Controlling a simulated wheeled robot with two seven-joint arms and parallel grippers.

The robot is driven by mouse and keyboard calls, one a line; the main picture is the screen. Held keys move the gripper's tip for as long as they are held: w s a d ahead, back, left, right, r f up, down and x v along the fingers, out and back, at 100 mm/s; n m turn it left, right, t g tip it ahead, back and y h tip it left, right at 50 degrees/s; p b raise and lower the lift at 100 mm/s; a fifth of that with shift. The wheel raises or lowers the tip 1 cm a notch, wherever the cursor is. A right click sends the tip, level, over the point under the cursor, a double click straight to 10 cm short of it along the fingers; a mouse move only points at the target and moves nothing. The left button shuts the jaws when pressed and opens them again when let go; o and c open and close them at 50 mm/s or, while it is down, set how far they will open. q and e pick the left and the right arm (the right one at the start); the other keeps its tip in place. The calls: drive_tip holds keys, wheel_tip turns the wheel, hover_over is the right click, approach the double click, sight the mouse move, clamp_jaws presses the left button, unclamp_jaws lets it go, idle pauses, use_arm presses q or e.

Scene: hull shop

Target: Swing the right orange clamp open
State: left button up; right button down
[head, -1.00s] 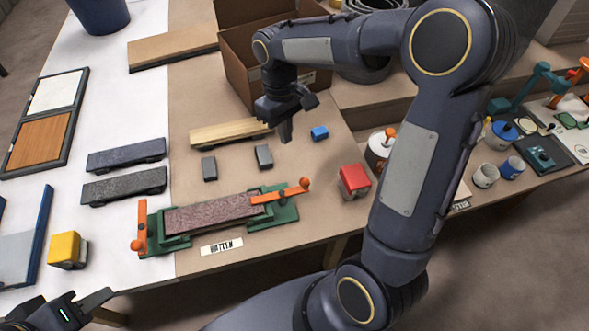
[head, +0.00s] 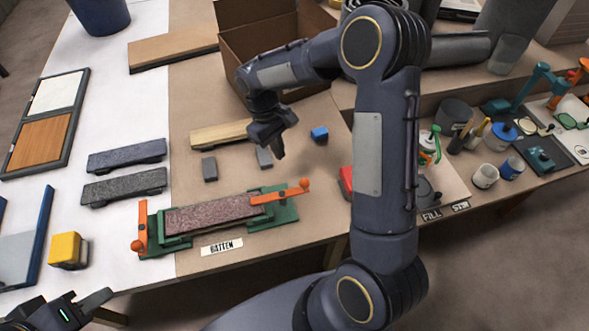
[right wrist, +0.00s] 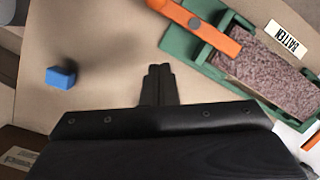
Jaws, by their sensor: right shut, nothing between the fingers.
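The right orange clamp (head: 287,193) is a bar with a round knob, lying across the right end of the speckled reddish batten (head: 215,213) in the green fixture (head: 276,214). Its bar also shows at the top of the right wrist view (right wrist: 196,22). The left orange clamp (head: 141,228) stands crosswise at the fixture's left end, apart from the batten. My right gripper (head: 279,151) is shut and empty above the table, behind the right clamp and apart from it; its closed fingers show in the right wrist view (right wrist: 160,84).
A blue block (head: 319,133), small grey blocks (head: 209,169) and a wooden block (head: 220,133) lie near my right gripper. A red block (head: 345,181) is partly hidden by my right arm. A cardboard box (head: 270,55) stands behind. A yellow block (head: 67,249) is at left.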

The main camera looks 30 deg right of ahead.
drive_tip(key=x, duration=0.5)
drive_tip(key=shift+s+f+p, duration=0.2)
drive_tip(key=shift+f+p, duration=0.1)
drive_tip(key=shift+f, duration=0.05)
drive_tip(key=s, duration=0.1)
drive_tip(key=s+d, duration=0.1)
drive_tip(key=s+p, duration=0.1)
drive_tip(key=shift+s+d+r, duration=0.25)
drive_tip(key=shift+s+r, duration=0.05)
drive_tip(key=shift+r, duration=0.05)
